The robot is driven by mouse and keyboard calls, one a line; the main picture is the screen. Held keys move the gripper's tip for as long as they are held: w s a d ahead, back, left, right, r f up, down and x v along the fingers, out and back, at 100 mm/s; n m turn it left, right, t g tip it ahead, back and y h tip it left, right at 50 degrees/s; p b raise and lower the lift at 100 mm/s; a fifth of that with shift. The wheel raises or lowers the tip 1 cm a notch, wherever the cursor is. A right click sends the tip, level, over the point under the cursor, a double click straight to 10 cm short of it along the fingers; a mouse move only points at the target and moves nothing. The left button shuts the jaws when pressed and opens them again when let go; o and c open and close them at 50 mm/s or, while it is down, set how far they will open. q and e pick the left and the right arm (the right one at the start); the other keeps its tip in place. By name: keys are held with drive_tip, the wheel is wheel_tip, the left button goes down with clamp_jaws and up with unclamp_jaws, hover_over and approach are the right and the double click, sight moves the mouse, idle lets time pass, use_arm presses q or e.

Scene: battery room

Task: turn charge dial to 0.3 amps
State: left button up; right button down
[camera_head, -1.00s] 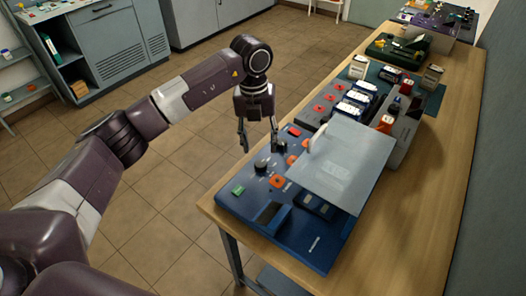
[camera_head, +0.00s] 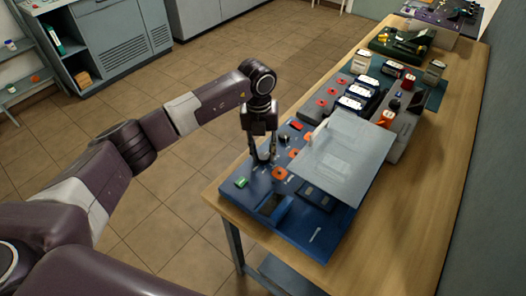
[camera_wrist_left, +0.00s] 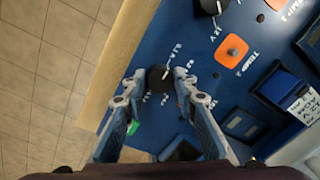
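A small black dial (camera_wrist_left: 160,77) with a pale pointer mark sits on the blue panel, with white markings around it too blurred to read. In the left wrist view the open fingers of my left gripper (camera_wrist_left: 160,92) stand on either side of it, with a gap on each side. In the head view my left gripper (camera_head: 262,156) is low over the front left part of the blue charger panel (camera_head: 247,203), and its fingers largely hide the dial. A second black dial (camera_wrist_left: 211,5) lies farther along the panel; it also shows in the head view (camera_head: 284,138). My right gripper is not in view.
An orange button (camera_wrist_left: 232,51) and a green switch (camera_wrist_left: 133,127) are close to the fingers. A clear cover (camera_head: 345,150) stands raised over the panel's right part. Several batteries (camera_head: 351,103) stand behind. The wooden table (camera_head: 400,230) has free room at right.

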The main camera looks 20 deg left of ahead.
use_arm(q)
drive_tip(key=c, duration=0.4)
drive_tip(key=shift+f+m+b, duration=0.15)
drive_tip(key=shift+m+b, duration=0.75)
drive_tip(key=shift+b, duration=0.25)
drive_tip(key=m+b, duration=0.3)
drive_tip(key=shift+w+m, duration=0.1)
drive_tip(key=shift+m, duration=0.2)
drive_tip(key=m+b, duration=0.2)
drive_tip(key=shift+m, duration=0.4)
drive_tip(key=m+b, duration=0.3)
drive_tip(key=m, duration=0.1)
drive_tip(key=shift+d+g, duration=0.1)
drive_tip(key=shift+g, duration=0.2)
drive_tip(key=m+b, duration=0.1)
drive_tip(key=m, duration=0.1)
drive_tip(key=m+b, duration=0.1)
drive_tip(key=m, duration=0.2)
drive_tip(key=shift+r+m, duration=0.2)
drive_tip(key=shift+m, duration=0.1)
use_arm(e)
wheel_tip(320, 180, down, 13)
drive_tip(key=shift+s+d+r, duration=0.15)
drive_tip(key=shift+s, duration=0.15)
use_arm(q)
drive_tip(key=o, duration=1.2)
drive_tip(key=shift+c, duration=0.2)
